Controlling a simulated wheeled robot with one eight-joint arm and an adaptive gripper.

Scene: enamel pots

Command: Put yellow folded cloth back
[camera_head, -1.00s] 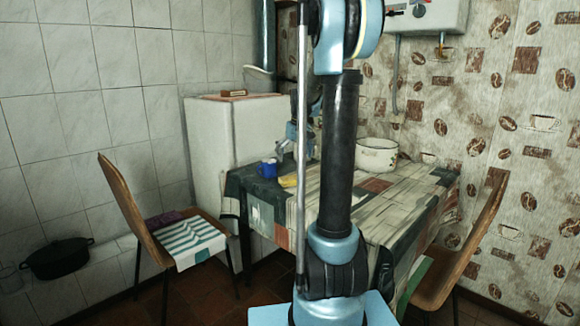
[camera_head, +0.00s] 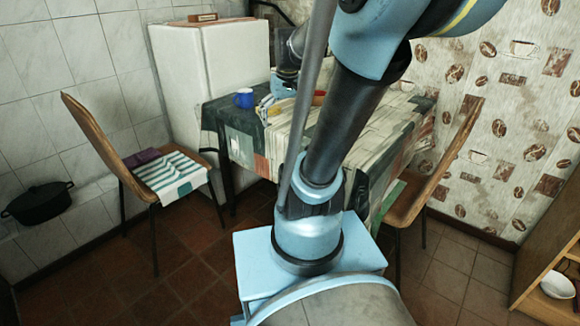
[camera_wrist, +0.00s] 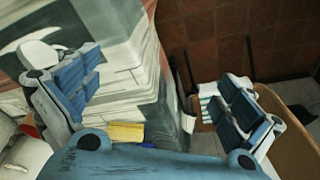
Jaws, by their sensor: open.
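The yellow folded cloth (camera_head: 265,102) lies on the table near its far left corner, just right of a blue mug (camera_head: 244,98). In the wrist view a yellow patch of the cloth (camera_wrist: 127,132) shows just above my gripper's blue body, which may hide part of it. My gripper (camera_wrist: 150,78) is open, its two blue-padded fingers spread wide with nothing between them. In the head view my arm's end hangs over the table beside the cloth, and the fingertips are hard to make out. I cannot tell whether the gripper touches the cloth.
The table (camera_head: 240,147) has a patterned cover. A chair at left (camera_head: 105,140) holds a striped towel (camera_head: 170,173) and a purple cloth (camera_head: 142,157). Another chair (camera_head: 430,175) stands at right. A black pot (camera_head: 40,203) is by the left wall. A wooden shelf (camera_head: 545,262) is at lower right.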

